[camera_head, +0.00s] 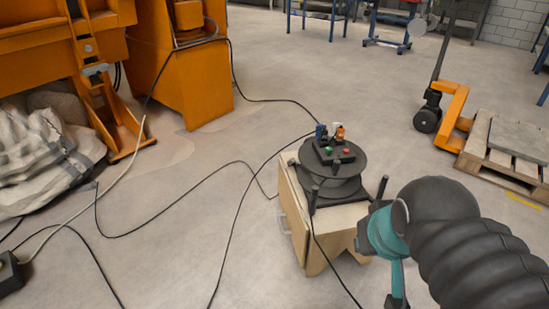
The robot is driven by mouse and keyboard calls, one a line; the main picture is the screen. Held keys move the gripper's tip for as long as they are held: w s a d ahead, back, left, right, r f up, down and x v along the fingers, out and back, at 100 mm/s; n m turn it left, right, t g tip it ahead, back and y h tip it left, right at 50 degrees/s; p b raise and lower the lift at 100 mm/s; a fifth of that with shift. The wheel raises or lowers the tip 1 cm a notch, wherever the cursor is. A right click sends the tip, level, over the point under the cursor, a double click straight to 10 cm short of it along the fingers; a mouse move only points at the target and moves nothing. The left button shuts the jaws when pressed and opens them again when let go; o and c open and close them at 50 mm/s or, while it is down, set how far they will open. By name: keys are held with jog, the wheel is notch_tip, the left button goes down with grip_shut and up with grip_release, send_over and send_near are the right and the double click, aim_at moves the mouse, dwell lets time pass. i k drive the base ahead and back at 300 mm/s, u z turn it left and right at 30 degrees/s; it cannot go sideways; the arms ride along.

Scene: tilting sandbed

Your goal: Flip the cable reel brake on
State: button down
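A dark cable reel (340,187) stands on a small wooden cabinet (328,225) in the middle right of the head view. A small black box (334,153) with a red and a green button sits on top of the reel. Blue and orange plugs (333,133) stand behind the buttons. I cannot make out which part is the brake. My arm comes in from the lower right, with a teal wrist section just right of the cabinet. My gripper (397,302) is only partly in view at the bottom edge; its fingers cannot be made out.
Black cables (230,225) run across the floor left of the cabinet. An orange machine (180,70) and white sacks (45,155) stand at the left. A pallet jack (455,115) and a wooden pallet (500,165) are at the right. Open floor lies behind the reel.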

aim_at(292, 162)
jog(key=u, duration=0.85)
jog(key=i, duration=0.65)
jog(key=z, duration=1.15)
jog(key=i, duration=0.5)
jog(key=u, duration=0.05)
